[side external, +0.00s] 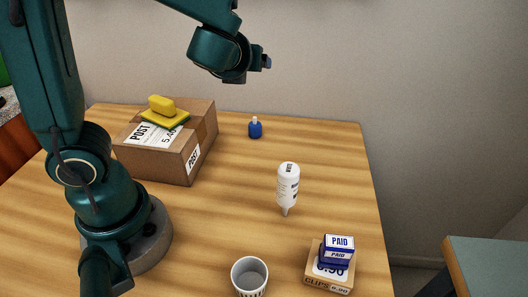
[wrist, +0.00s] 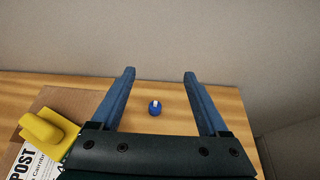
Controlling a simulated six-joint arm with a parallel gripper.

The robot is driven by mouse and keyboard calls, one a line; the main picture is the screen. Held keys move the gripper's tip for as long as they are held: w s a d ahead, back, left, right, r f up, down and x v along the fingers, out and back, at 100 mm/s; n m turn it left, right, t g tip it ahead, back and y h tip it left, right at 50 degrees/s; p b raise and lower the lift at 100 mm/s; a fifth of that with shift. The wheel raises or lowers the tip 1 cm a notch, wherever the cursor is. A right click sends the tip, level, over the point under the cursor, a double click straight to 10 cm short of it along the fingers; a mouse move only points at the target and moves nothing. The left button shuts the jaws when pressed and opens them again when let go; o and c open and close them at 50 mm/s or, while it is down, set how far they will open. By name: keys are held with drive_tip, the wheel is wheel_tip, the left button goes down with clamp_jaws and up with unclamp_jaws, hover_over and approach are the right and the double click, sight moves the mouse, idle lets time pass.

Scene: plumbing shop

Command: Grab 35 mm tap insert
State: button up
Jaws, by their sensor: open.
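The tap insert (side external: 255,130), a small blue body with a white stem on top, stands upright near the back edge of the wooden table. It also shows in the wrist view (wrist: 155,109), between my two fingers and below them. My gripper (side external: 266,62) is high above the table, over the area of the insert and apart from it. In the wrist view my gripper (wrist: 160,73) has its two blue fingers spread wide, with nothing between the tips.
The table around the insert is clear.

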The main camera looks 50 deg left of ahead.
approach(254, 125)
drive_tip(key=x, duration=0.3)
drive_tip(key=shift+w+a+f, duration=0.1)
drive_tip(key=shift+w+a, duration=0.1)
drive_tip(key=shift+w, duration=0.1)
drive_tip(key=shift+w+a+f, duration=0.3)
drive_tip(key=shift+a+f, duration=0.05)
drive_tip(key=shift+x, duration=2.1)
drive_tip(key=shift+r, duration=0.1)
clamp_jaws()
